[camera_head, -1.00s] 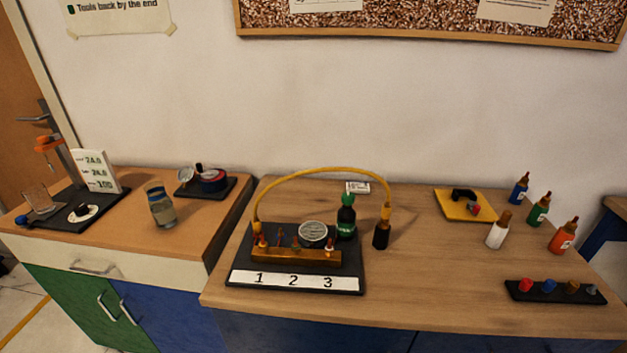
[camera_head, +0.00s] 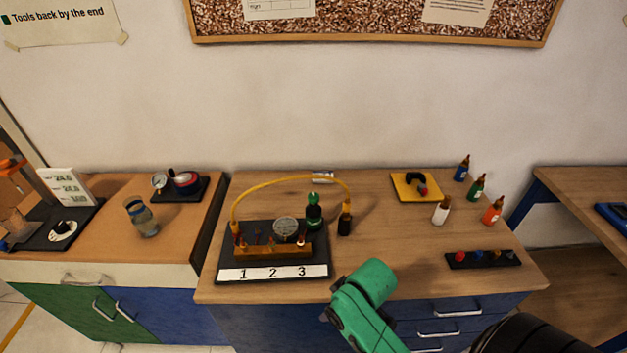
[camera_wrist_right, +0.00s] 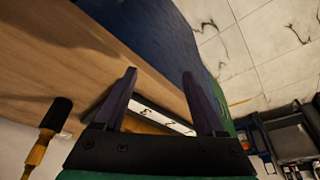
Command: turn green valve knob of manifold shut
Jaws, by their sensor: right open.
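The manifold (camera_head: 262,251) is a brass bar on a black base with a white strip marked 1, 2, 3, on the middle table. A round gauge (camera_head: 286,229) stands behind the bar. My right arm, green, reaches in at the bottom, right of the manifold. In the right wrist view my right gripper (camera_wrist_right: 159,73) is open and empty, with the number strip (camera_wrist_right: 155,115) seen between its fingers. My left gripper is not in view.
A yellow hose (camera_head: 290,179) arches from the manifold to a black fitting (camera_head: 345,223). Several bottles, a yellow tray (camera_head: 405,189) and a black rack (camera_head: 483,260) are at right.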

